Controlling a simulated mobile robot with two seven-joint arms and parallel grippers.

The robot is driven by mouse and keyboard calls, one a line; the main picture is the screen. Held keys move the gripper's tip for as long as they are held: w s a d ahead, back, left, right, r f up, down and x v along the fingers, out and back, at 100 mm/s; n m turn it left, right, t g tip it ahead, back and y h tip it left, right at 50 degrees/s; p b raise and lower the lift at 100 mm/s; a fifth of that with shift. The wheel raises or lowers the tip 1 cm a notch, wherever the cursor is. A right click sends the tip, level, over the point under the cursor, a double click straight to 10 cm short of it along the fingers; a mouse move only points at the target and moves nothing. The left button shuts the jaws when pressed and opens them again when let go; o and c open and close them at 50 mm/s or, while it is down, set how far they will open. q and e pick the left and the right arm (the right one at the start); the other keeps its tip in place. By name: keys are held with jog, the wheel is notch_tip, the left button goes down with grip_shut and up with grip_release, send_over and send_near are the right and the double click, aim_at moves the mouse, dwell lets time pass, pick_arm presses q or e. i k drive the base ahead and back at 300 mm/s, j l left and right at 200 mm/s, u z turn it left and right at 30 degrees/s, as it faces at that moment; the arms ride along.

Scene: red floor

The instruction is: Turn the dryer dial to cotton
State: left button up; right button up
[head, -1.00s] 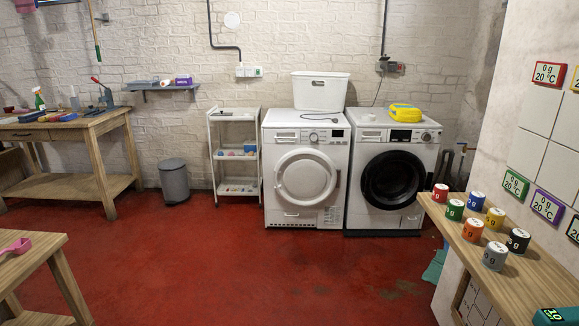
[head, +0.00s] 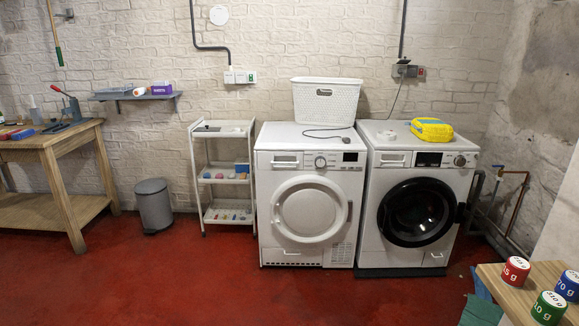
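The dryer (head: 304,255) appears to be the white machine with the pale round door, left of a white machine with a dark round door. Its dial (head: 320,162) is a small round knob in the middle of the top front panel. The markings around the dial are too small to read, so its setting cannot be told. The dryer door (head: 305,210) looks shut. Neither of my grippers is in view.
The dark-doored washer (head: 377,245) stands close on the right. A white shelf cart (head: 226,130) stands left of the dryer. A white basket (head: 326,101) and a cable rest on top. A wooden table (head: 492,283) with cans is at lower right. Red floor ahead is clear.

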aim_at(320, 161)
jog(key=i, duration=1.05)
jog(key=i+j+z, duration=0.1)
jog(key=i, duration=0.95)
jog(key=i+j, duration=0.1)
jog(key=i, duration=0.95)
jog(key=l+z, duration=0.05)
